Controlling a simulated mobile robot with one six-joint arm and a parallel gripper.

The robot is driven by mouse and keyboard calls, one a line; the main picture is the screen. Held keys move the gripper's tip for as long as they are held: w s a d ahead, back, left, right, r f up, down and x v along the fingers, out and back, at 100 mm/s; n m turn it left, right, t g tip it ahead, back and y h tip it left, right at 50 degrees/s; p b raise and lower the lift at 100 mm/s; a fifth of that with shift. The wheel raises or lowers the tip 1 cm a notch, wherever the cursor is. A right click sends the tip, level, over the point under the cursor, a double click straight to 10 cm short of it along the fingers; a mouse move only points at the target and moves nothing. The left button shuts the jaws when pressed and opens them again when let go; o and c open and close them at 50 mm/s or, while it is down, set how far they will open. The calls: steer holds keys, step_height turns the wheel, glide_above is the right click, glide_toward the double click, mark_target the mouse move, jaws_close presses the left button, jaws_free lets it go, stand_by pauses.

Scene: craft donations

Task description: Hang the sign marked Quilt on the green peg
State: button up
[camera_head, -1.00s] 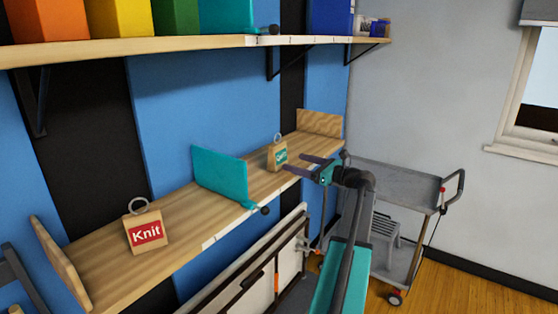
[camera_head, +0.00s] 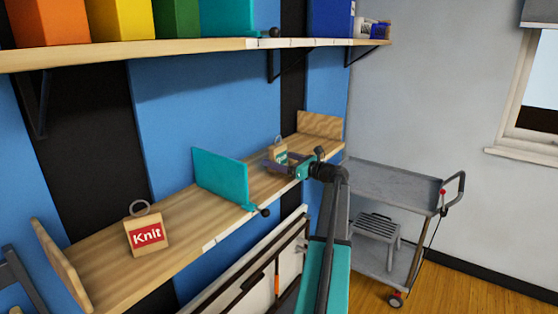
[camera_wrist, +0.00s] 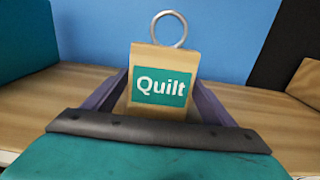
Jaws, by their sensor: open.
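The Quilt sign (camera_wrist: 163,62) is a small wooden block with a teal label and a metal ring on top. It stands upright on the lower wooden shelf (camera_head: 95,262), and in the head view the sign (camera_head: 279,149) is partly hidden by my gripper. My gripper (camera_head: 276,163) is open, with one finger on each side of the block. In the wrist view the gripper's fingers (camera_wrist: 161,100) flank the lower part of the sign; contact cannot be told. I cannot make out a green peg in these frames; small pegs show faintly at the upper shelf's edge.
A teal divider (camera_head: 220,177) stands left of the Quilt sign. The Knit sign (camera_head: 147,235) is further left on the same shelf. An upper shelf (camera_head: 150,46) with coloured boxes runs above. A grey cart (camera_head: 395,187) stands at right.

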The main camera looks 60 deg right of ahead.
mark_target(281, 152)
steer(key=c, duration=0.8)
steer(key=shift+r, duration=0.15)
steer(key=shift+r+p, duration=1.25)
steer(key=shift+r, duration=0.15)
steer(key=shift+s, duration=0.1)
steer(key=s+p, duration=0.3)
steer(key=s, duration=1.3)
steer(key=shift+s, duration=0.1)
stand_by(0.4)
